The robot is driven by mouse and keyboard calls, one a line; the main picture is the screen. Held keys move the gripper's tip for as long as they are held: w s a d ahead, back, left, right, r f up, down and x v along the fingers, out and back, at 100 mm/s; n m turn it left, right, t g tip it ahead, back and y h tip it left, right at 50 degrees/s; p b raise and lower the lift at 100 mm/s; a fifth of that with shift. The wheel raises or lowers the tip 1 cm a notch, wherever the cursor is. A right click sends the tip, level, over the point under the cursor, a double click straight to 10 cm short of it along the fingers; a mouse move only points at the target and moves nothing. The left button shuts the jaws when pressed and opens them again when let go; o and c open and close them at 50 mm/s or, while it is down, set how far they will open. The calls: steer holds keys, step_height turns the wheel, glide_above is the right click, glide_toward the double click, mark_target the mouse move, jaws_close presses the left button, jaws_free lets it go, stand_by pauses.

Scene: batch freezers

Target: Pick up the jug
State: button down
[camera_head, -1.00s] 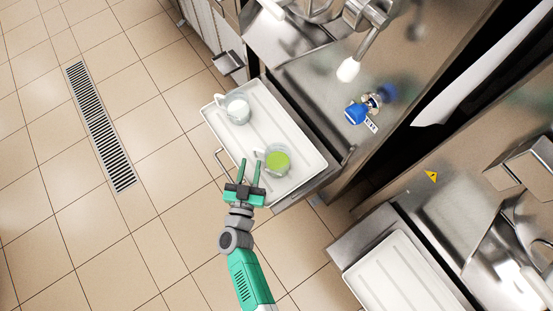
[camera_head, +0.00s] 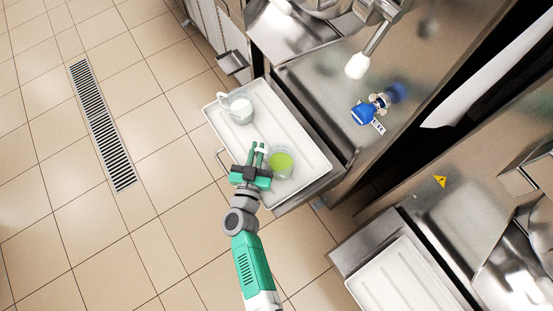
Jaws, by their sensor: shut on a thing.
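A clear jug (camera_head: 281,162) with green contents stands on the white tray (camera_head: 314,148), towards its near right end. A second clear jug (camera_head: 238,107) with white contents stands at the tray's far left end, its handle to the left. My gripper (camera_head: 257,151) is at the left side of the green jug, where its handle is. The fingers are close together, shut on the handle, which they mostly hide. The green jug appears upright; I cannot tell whether it touches the tray.
A steel machine with a blue-handled valve (camera_head: 363,113) and a white-tipped spout (camera_head: 357,66) stands behind the tray. Another white tray (camera_head: 400,275) is at the lower right. Tiled floor with a drain grate (camera_head: 102,125) lies open at left.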

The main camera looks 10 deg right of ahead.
step_height(320, 180, up, 4)
steer(key=p, duration=0.3)
steer(key=s+d+r+p, duration=0.1)
steer(key=s+p, duration=0.4)
steer(key=s, duration=1)
steer(key=shift+s+d, duration=0.4)
steer(key=shift+d, duration=0.2)
stand_by(0.7)
